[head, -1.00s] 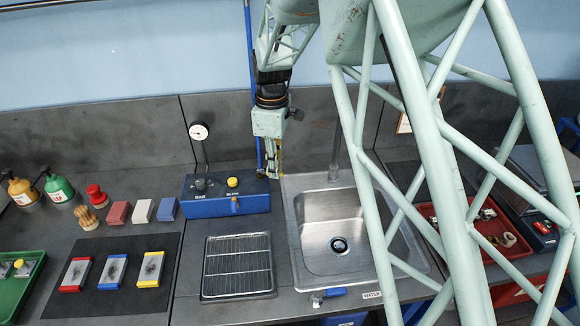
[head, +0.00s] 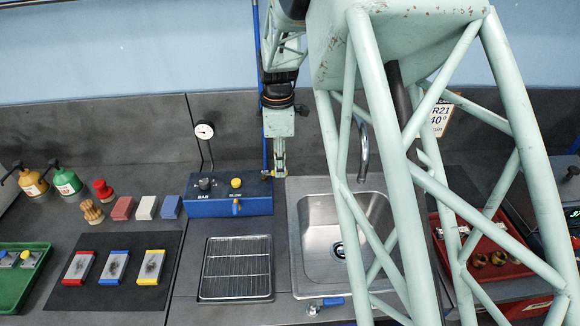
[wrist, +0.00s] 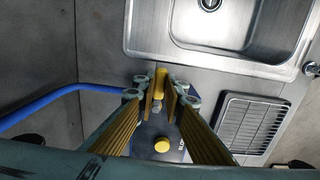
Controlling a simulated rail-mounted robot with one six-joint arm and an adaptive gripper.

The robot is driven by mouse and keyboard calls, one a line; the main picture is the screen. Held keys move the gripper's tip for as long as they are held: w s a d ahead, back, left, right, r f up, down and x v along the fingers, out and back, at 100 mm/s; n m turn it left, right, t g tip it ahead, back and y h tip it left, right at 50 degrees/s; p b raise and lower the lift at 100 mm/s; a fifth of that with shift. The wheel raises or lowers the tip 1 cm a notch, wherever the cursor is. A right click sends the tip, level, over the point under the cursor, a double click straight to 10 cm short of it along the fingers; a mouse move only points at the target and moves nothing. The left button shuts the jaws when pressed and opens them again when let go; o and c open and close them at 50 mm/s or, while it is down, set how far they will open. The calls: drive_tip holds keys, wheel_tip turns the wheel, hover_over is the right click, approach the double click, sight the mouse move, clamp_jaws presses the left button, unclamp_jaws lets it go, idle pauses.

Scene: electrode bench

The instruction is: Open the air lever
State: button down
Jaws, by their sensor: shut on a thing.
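The air lever (wrist: 160,81) shows as a small yellow handle between the fingertips in the wrist view. It stands at the foot of the blue air pipe (head: 264,120), by the back right corner of the blue air box (head: 225,208). My gripper (head: 279,171) reaches down there in the head view. In the wrist view, my gripper (wrist: 161,101) is shut on the lever, one finger on each side. In the head view the fingers hide most of the lever, so its exact angle cannot be told.
The air box has a yellow button (head: 236,183) and a black knob (head: 204,184). A pressure gauge (head: 204,130) is on the wall behind. The sink (head: 308,220) with its tall tap (head: 363,150) lies close on the right. A wire rack (head: 236,268) lies in front.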

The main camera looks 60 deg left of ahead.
idle(0.4)
drive_tip(key=c, duration=2.7)
unclamp_jaws()
drive_tip(key=shift+r, duration=0.1)
drive_tip(key=shift+r, duration=5.9)
